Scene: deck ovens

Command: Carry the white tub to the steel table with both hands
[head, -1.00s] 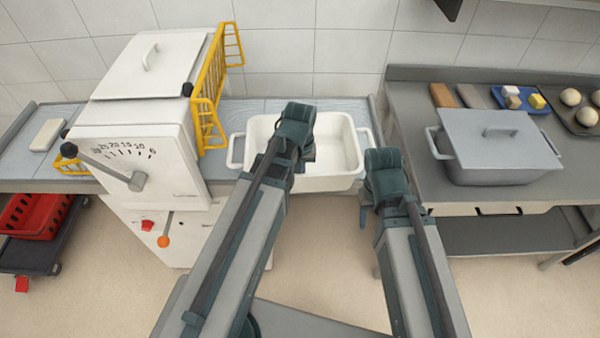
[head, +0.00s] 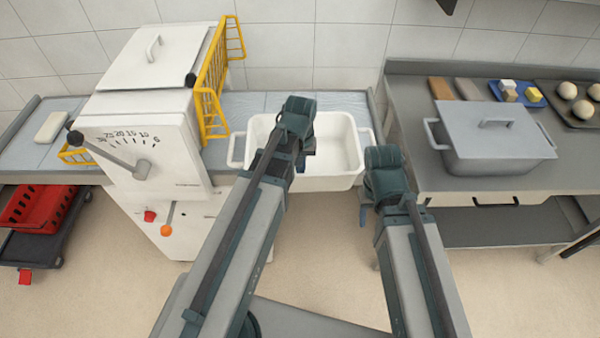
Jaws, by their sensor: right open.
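The white tub (head: 340,184) stands upright and looks empty on the blue-grey bench, between the white machine and the steel table. Its two side handles face left and right. My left gripper (head: 308,150) is above the tub's inside, mostly hidden behind its own wrist, so its jaws cannot be read. My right gripper (head: 364,206) is open, in front of the tub's right front corner and apart from the right handle. Its fingers are largely hidden by its wrist. The steel table (head: 408,112) is on the right.
On the steel table stand a grey lidded container (head: 495,150), a blue tray (head: 494,84) with small blocks, and a baking tray (head: 547,92) with dough balls. The white machine (head: 150,120) with a yellow guard (head: 212,90) stands close left of the tub. A red crate (head: 35,207) is at far left.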

